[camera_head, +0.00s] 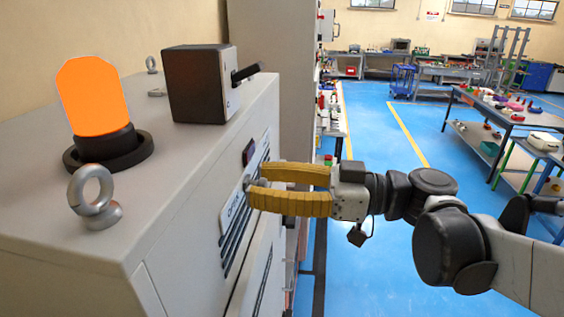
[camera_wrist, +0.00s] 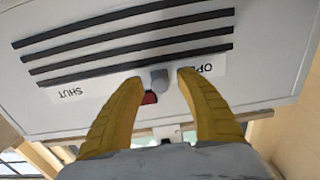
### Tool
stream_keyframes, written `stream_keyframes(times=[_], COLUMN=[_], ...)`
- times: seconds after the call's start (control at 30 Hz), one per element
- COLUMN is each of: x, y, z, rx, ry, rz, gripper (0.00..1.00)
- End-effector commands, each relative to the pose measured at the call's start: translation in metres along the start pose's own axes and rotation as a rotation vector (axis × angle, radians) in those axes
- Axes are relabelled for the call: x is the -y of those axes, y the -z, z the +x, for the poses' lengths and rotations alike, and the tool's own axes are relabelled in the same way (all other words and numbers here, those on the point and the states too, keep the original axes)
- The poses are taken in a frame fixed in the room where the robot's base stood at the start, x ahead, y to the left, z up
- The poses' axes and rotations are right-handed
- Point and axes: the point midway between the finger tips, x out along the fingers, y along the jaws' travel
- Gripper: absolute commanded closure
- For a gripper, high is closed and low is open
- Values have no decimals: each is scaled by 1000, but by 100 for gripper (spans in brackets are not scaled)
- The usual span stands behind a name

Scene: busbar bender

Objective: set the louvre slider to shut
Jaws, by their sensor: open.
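The louvre slider's grey knob (camera_wrist: 159,79) shows in the wrist view, on a white strip below dark louvre slots (camera_wrist: 125,38). It stands nearer the upside-down OPEN label (camera_wrist: 200,69) than the upside-down SHUT label (camera_wrist: 71,92). My gripper (camera_wrist: 162,80) is open, with one yellow finger on each side of the knob; I cannot tell whether either touches it. In the head view my gripper (camera_head: 252,187) is at the cabinet's side face, beside the OPEN label (camera_head: 233,206). The fingers hide part of the strip there.
The grey cabinet (camera_head: 190,160) carries an orange lamp (camera_head: 93,95), a lifting eye (camera_head: 92,190) and a black box with a lever (camera_head: 200,85). A small red part (camera_wrist: 150,98) shows beside a finger. Blue floor (camera_head: 375,200) lies open to the right, with workbenches beyond.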

Motion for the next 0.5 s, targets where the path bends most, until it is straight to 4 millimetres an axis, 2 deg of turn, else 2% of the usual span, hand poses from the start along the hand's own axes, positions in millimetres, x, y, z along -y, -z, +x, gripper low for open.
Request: stream_keyframes(times=[0.1,0.17,0.23,0.27,0.4,0.5], x=[0,0,0,0,0,-9], y=[0,0,0,0,0,-1], z=[0,0,0,0,0,0], rx=[0,0,0,0,0,0], ry=[0,0,0,0,0,0], rz=[0,0,0,0,0,0], gripper=[58,74,95,100,100,100])
